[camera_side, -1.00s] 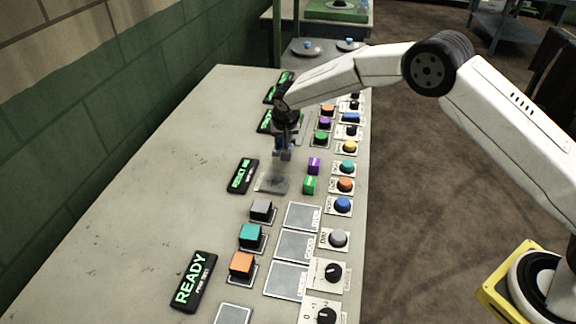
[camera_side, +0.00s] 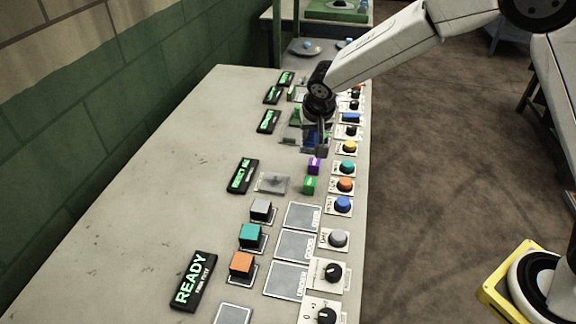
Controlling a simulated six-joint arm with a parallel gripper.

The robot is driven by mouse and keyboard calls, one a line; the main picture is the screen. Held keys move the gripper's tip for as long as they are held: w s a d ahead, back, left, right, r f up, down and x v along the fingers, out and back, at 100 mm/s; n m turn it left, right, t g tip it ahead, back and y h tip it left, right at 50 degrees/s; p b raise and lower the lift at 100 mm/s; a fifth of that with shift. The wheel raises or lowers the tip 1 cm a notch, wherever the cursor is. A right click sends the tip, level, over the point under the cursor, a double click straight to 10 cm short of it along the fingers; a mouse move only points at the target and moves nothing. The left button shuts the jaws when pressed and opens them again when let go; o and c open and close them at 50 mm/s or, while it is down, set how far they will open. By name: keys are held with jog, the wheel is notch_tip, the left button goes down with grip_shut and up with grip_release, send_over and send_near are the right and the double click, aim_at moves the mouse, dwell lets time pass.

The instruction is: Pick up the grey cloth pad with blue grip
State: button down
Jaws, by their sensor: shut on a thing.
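My gripper (camera_side: 315,143) is over the right side of the bench, pointing down, beside the column of buttons. It is shut on the grey cloth pad with blue grip; a small patch of its blue grip (camera_side: 309,146) shows at the fingertips. The rest of the pad is mostly hidden or too small to make out. I cannot tell how far it is above the bench.
A flat grey plate (camera_side: 273,183) lies by a green-lit display (camera_side: 242,175). Grey, teal and orange cubes stand nearer. The bench's left side (camera_side: 160,170) is clear.

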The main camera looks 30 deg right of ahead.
jog(key=shift+s+d+r, duration=0.1)
jog(key=shift+s+r, duration=0.25)
jog(key=shift+s, duration=0.35)
jog(key=shift+s+d+r, duration=0.1)
jog(key=shift+s+r, duration=0.2)
jog(key=shift+s, duration=0.4)
jog(key=c, duration=1.1)
grip_release()
grip_shut()
jog(key=shift+a, duration=0.1)
jog(key=w+a+f+n+y, duration=0.3)
jog(key=w+a+n, duration=0.3)
jog(key=w+n, duration=0.3)
jog(key=shift+w+f+y, duration=0.15)
jog(key=shift+f+y, duration=0.15)
jog(key=shift+f, duration=0.1)
